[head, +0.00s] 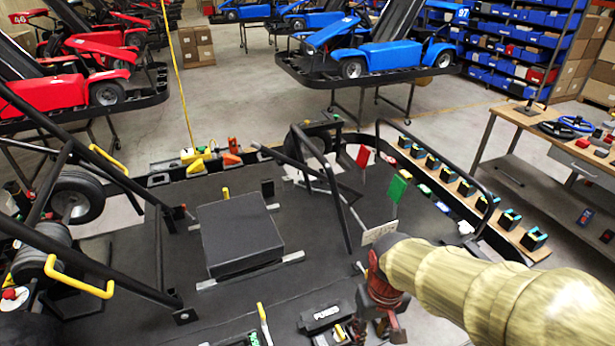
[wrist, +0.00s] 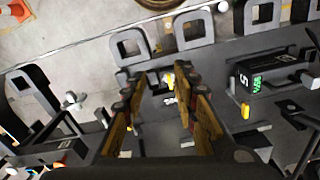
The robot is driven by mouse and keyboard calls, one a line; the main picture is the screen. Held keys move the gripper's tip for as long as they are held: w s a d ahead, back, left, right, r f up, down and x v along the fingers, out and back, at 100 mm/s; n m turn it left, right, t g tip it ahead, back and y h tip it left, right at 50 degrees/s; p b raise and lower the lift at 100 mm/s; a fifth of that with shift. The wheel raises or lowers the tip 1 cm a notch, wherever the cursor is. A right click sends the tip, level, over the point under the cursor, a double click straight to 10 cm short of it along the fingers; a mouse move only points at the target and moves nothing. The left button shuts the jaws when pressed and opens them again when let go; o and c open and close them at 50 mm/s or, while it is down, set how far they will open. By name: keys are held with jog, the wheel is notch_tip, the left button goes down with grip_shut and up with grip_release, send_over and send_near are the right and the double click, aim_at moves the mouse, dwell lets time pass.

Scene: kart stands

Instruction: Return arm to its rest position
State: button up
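My arm (head: 470,290), in a yellowish sleeve, reaches in from the lower right of the head view. My gripper (head: 383,330) hangs low over the near edge of the dark kart stand. In the wrist view my gripper (wrist: 160,90) has its two fingers spread apart, with nothing seen between them. Below and beyond the fingers are the stand's grey slotted brackets (wrist: 130,47) and a small yellow part. Whether the fingers touch anything under them cannot be told.
A black box (head: 325,316) stands just left of my gripper. Red (head: 363,156) and green (head: 397,188) flags rise beyond it. A black tube frame (head: 330,190) and flat black box (head: 240,237) occupy the stand. A workbench (head: 540,150) is at right; open floor lies beyond.

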jog(key=s+d+r+m+t+b, duration=0.2)
jog(key=s+d+r+t+b, duration=0.3)
jog(key=b, duration=0.3)
jog(key=shift+s+r, duration=0.5)
jog(key=shift+s, duration=0.1)
